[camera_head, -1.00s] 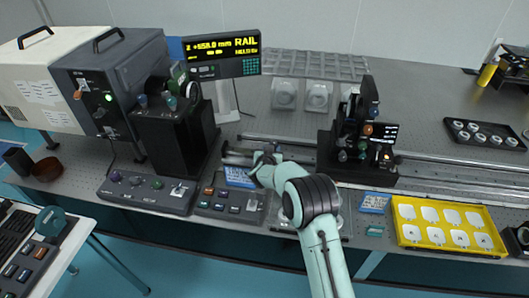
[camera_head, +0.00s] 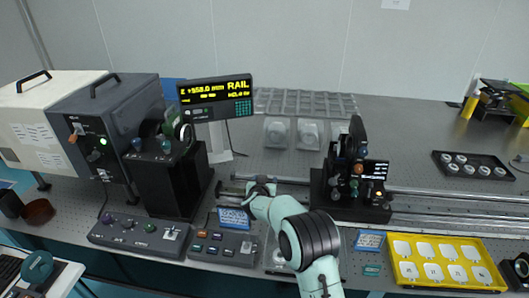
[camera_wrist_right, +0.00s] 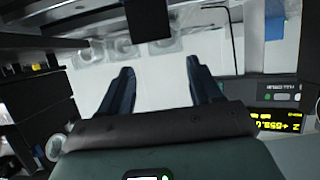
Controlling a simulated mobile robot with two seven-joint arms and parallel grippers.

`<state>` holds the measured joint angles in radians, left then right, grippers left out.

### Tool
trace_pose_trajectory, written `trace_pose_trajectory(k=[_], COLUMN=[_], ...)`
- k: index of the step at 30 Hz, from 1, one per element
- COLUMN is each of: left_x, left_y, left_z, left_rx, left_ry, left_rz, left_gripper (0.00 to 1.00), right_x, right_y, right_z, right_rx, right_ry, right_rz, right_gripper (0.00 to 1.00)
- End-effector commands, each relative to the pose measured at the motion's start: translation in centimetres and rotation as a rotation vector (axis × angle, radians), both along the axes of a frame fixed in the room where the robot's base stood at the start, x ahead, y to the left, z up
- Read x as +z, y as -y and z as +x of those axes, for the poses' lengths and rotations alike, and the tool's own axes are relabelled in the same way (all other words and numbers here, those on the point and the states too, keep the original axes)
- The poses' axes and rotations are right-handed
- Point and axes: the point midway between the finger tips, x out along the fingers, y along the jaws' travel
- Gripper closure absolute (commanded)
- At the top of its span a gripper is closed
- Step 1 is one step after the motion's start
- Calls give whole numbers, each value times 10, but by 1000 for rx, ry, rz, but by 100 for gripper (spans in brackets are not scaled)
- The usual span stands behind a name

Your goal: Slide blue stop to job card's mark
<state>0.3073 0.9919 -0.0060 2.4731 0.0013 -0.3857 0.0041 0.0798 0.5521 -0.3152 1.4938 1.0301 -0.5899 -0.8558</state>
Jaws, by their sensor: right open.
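My right gripper (camera_head: 232,186) is at the left end of the rail (camera_head: 440,205), left of the black optics carriage (camera_head: 350,180). In the wrist view its two fingers (camera_wrist_right: 160,68) are apart with nothing between them. I cannot make out the blue stop for certain; a dark block (camera_wrist_right: 148,20) shows beyond the fingers in the wrist view. Blue cards with small print lie in front of the rail, one by the button box (camera_head: 234,218) and one by the yellow tray (camera_head: 369,241). Their text is unreadable. My left gripper is out of view.
The rail display (camera_head: 215,92) reads about +558.0 mm. A black tower (camera_head: 165,180) stands left of my gripper. Control boxes (camera_head: 138,232) line the front edge. A yellow tray (camera_head: 395,270) is at the right. The table behind the rail has free room on the right.

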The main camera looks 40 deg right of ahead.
Motion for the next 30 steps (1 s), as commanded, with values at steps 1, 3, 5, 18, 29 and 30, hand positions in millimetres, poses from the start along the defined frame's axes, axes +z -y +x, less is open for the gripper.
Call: trace_pose_trajectory(k=[1, 3, 5, 18, 29, 30], left_x=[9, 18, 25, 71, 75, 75], left_y=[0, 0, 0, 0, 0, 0], left_z=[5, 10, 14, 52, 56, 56], left_rx=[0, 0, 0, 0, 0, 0], left_ry=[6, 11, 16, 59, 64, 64], left_rz=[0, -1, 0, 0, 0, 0], left_gripper=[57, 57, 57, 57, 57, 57], right_x=[21, 40, 55, 144, 152, 152], right_y=[0, 0, 0, 0, 0, 0], right_z=[2, 2, 2, 2, 0, 0], right_rx=[1, 1, 1, 0, 1, 1], right_ry=[8, 8, 8, 5, 1, 1], right_rz=[0, 0, 0, 1, -1, -1], right_gripper=[36, 36, 36, 36, 36, 36])
